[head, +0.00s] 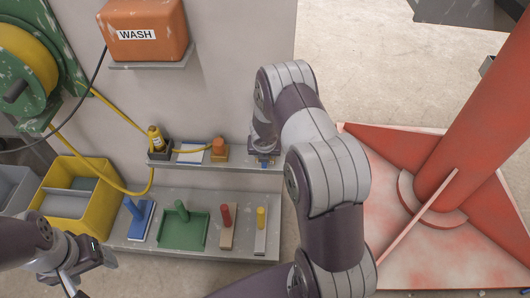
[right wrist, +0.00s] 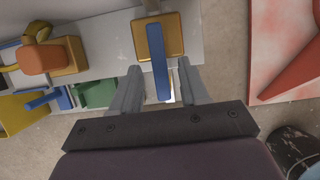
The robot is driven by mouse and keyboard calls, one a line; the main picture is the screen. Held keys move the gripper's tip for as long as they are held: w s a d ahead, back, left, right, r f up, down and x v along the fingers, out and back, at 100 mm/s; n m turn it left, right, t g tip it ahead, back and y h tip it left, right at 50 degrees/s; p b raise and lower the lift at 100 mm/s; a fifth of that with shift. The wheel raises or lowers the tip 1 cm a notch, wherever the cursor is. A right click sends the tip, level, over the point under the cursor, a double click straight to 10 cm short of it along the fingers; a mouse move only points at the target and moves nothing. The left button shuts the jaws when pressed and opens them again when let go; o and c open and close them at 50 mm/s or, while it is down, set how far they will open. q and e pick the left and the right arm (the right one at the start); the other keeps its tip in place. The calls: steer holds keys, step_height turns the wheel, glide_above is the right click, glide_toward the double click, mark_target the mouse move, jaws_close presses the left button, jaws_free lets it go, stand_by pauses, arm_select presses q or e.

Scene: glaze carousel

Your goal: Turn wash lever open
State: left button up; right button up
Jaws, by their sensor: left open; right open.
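The wash lever is a blue bar (right wrist: 159,65) on a square brass-coloured block (right wrist: 176,35) in the right wrist view. In the head view only a small blue bit (head: 264,163) shows at the right end of the upper shelf, beneath my right arm. My right gripper (right wrist: 158,75) is open, with one finger on each side of the blue bar. I cannot tell whether either finger touches it. In the head view the right fingers are mostly hidden by the arm. My left gripper (head: 92,258) is open and empty at the lower left, in front of the yellow bin.
An orange WASH tank (head: 165,45) hangs on the panel. An orange knob (head: 220,146) on a brass base stands left of the lever. The lower shelf (head: 193,253) holds several coloured tools. A yellow bin (head: 92,215) is left; a red column (head: 465,140) stands right.

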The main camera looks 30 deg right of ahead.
steer(key=p+v, duration=0.4)
steer(key=v, duration=0.7)
steer(key=shift+r, duration=0.15)
steer(key=s+a+r+m+g+y, duration=0.1)
steer(key=s+a+r+m, duration=0.65)
steer(key=m, duration=0.75)
steer(key=s+a+r+m+g+y, duration=0.2)
steer(key=s+a+r+m, duration=0.25)
steer(key=s+m, duration=0.8)
steer(key=w+r+m+p, duration=0.2)
steer(key=w+r+p, duration=0.1)
steer(key=r+p, duration=2.3)
steer(key=shift+d+r+t+h, duration=0.2)
steer(key=shift+r+t+h, duration=0.1)
steer(key=shift+r, duration=0.15)
